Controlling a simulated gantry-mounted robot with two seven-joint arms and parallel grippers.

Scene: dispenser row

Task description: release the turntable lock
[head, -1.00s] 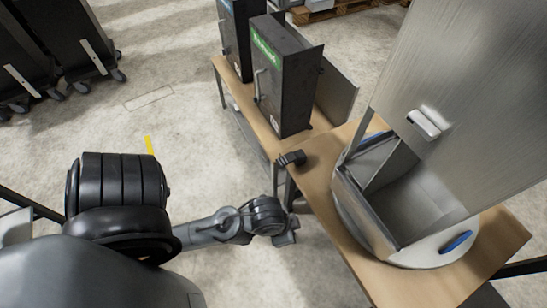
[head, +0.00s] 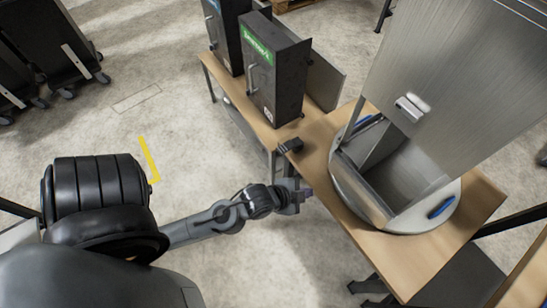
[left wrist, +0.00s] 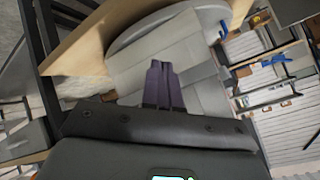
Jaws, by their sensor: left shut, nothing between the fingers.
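The turntable (head: 447,218) is a round pale disc on a wooden table, carrying a tall metal dispenser (head: 455,70) with an open-topped bin. One blue piece (head: 441,207) sits on the disc's near right, another (head: 365,122) at its far left. A small black block (head: 290,146) is at the table's left edge; I cannot tell which part is the lock. My left gripper (head: 306,194) is shut and empty, just off the table's left edge, nearer the viewer than the block. In the left wrist view its fingers (left wrist: 162,84) show before the turntable's rim (left wrist: 150,24).
Two dark cabinets, one with a green label (head: 272,72), stand on a wooden bench (head: 262,128) at the back. Dark wheeled carts (head: 50,50) are at the far left. The floor left of the table is clear, with a yellow stripe (head: 148,160).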

